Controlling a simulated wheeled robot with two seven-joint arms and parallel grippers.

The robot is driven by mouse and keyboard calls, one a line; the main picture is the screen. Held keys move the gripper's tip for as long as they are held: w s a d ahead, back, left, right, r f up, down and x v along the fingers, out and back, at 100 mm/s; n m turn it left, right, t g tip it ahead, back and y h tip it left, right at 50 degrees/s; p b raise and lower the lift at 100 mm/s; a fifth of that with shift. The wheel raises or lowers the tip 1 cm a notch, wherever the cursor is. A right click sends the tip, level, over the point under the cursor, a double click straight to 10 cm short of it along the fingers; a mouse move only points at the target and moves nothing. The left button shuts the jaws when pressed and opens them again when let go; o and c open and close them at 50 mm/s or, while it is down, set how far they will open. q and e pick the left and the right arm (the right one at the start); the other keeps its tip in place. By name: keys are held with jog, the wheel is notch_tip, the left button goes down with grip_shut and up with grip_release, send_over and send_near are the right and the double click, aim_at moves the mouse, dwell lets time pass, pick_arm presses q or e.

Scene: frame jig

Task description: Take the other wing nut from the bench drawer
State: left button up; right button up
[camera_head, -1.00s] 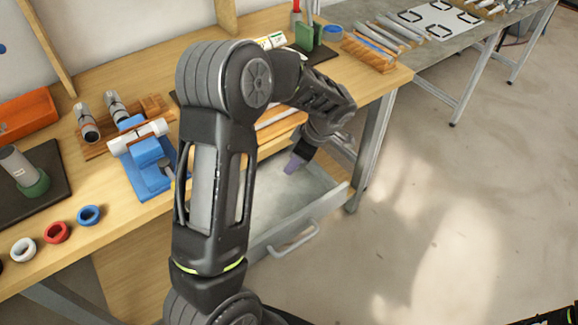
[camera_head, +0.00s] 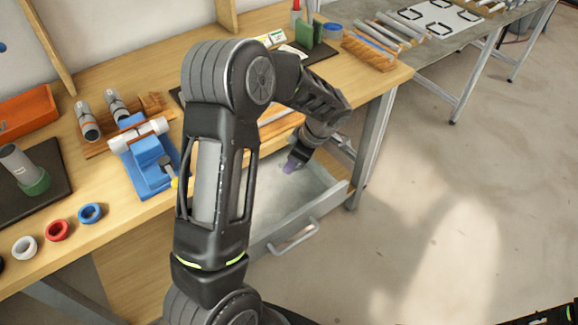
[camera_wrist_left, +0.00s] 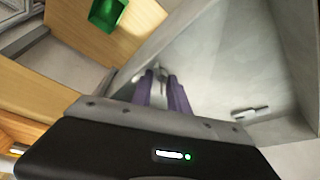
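The bench drawer (camera_head: 320,208) is pulled out below the bench top, with a grey interior. My left gripper (camera_head: 290,167) points down into it, partly hidden behind its own wrist. In the left wrist view, the purple fingers (camera_wrist_left: 161,82) stand a little apart. A small metal piece, apparently a wing nut (camera_wrist_left: 160,71), shows at the fingertips; whether they grip it cannot be told. Another small metal piece (camera_wrist_left: 250,112) lies apart on grey, to the right of the fingers; its kind is unclear. Only a bit of my right arm shows at the lower right, without its gripper.
The wooden bench top (camera_head: 130,215) holds a blue fixture (camera_head: 148,165) with a pale tube, several coloured rings and an orange bin (camera_head: 28,115). A green holder (camera_head: 308,33) stands at the back. The drawer walls surround my gripper closely. Floor to the right is clear.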

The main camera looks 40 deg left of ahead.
pick_arm(q)
grip_shut()
dwell(0.3)
jog(key=shift+s+d+r+b, duration=0.2)
jog(key=shift+r+b, duration=0.15)
jog(key=shift+b, duration=0.15)
notch_tip(320, 180, up, 11)
jog(key=s+d+b, duration=0.2)
jog(key=s+d, duration=0.2)
jog(key=s, duration=0.4)
jog(key=s+d+b, duration=0.2)
jog(key=s+d, duration=0.3)
jog(key=s, duration=0.4)
jog(key=shift+s, duration=0.15)
jog(key=shift+f, duration=0.1)
